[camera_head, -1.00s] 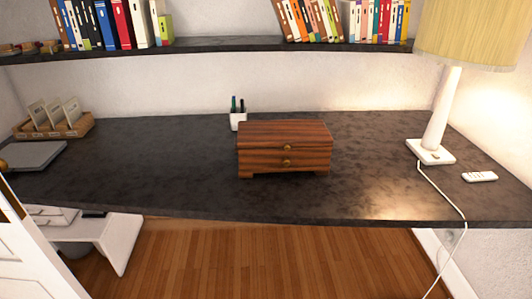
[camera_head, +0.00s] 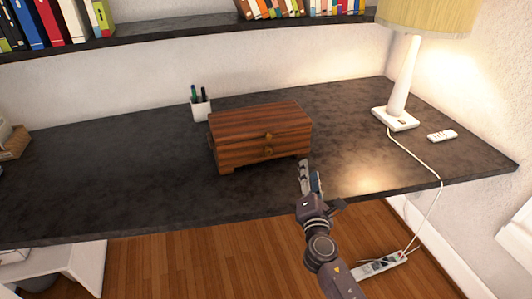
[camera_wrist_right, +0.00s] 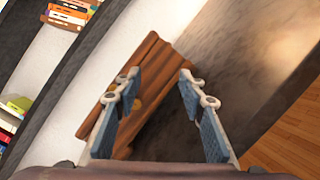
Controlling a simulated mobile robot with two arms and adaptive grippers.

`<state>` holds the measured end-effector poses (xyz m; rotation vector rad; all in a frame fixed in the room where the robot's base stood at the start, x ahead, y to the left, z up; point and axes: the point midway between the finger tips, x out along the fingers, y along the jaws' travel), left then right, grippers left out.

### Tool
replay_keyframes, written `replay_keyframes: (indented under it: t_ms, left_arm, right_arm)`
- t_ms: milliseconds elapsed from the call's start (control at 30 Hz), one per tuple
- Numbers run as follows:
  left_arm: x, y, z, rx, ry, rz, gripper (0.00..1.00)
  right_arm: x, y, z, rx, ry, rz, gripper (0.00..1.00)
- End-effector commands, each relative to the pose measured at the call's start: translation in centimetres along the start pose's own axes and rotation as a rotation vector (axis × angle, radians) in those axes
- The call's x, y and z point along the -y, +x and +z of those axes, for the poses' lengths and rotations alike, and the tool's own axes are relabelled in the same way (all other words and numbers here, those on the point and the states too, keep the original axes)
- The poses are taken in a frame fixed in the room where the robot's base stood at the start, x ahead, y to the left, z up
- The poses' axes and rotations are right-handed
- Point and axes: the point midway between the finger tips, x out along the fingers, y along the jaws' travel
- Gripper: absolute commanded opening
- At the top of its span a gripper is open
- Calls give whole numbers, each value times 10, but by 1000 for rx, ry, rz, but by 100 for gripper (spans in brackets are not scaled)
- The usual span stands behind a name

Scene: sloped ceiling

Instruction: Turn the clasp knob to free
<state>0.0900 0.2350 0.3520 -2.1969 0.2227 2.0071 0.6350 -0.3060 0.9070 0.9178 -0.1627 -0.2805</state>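A striped reddish-brown wooden box (camera_head: 255,120) stands on the dark desk, its front turned toward me. My left gripper is out of view.
A white pen cup (camera_head: 201,109) stands behind the box to the left. A lamp (camera_head: 396,115) with a cord and a white remote (camera_head: 442,136) are on the right. The desk (camera_head: 110,180) is bare left of the box.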

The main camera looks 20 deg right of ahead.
Motion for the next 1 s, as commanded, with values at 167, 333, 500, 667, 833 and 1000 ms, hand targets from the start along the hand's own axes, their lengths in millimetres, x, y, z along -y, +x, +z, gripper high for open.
replay_keyframes:
  t_ms: [167, 333, 500, 667, 833, 1000]
  left_arm:
    - [-1, 0, 0, -1, -2, 1, 82]
    - [-1, 0, -1, -2, -3, 1, 82]
    - [-1, 0, -1, -2, -3, 1, 82]
    - [-1, 4, -1, -3, -3, 1, 82]
    - [-1, 12, 0, -3, -3, 1, 82]
    - [-1, 20, 1, -3, -3, 1, 82]
  right_arm:
    - [-22, 22, -28, -64, -260, 113, 37]
    - [-36, 39, -66, -150, -552, 227, 37]
    - [-38, 45, -89, -201, -709, 284, 37]
    - [-39, 56, -95, -206, -727, 292, 37]
    - [-44, 78, -102, -205, -723, 292, 37]
    - [-47, 100, -109, -206, -724, 290, 37]
